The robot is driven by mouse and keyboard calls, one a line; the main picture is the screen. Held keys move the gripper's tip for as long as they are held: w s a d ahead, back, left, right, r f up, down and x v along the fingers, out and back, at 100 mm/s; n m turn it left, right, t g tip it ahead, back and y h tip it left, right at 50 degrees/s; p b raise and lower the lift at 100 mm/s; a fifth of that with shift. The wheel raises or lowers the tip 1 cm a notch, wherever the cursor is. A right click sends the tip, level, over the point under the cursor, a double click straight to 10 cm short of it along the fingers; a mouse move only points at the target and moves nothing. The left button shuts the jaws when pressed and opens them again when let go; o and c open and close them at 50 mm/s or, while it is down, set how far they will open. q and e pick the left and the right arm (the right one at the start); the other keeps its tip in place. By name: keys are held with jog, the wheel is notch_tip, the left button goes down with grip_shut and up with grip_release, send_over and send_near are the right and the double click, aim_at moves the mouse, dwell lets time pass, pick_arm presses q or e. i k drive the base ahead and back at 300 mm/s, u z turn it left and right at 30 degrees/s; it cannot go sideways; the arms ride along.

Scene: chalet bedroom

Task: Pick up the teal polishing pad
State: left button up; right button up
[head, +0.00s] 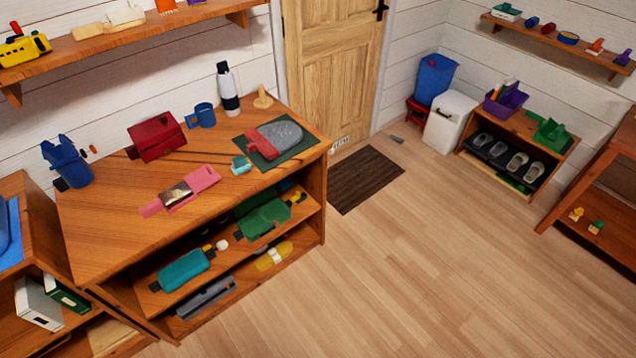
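A small teal pad (241,165), which looks like the teal polishing pad, lies on the wooden desk top (112,220) near its middle right. It sits just left of a dark green mat (295,148) and right of a pink board (202,178). A larger teal, rounded object (185,269) with dark ends lies on the shelf below the desk top. Neither of my grippers is in view.
On the mat lie a grey rounded piece and a red block. A red box (156,137), blue mug (203,115), black-and-white bottle (228,90) and blue holder (67,162) stand behind. A wall shelf (150,35) hangs above. The floor (420,250) to the right is mostly clear.

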aim_at(240, 165)
jog(key=u, duration=0.15)
jog(key=i, duration=1.15)
jog(key=u, duration=1.1)
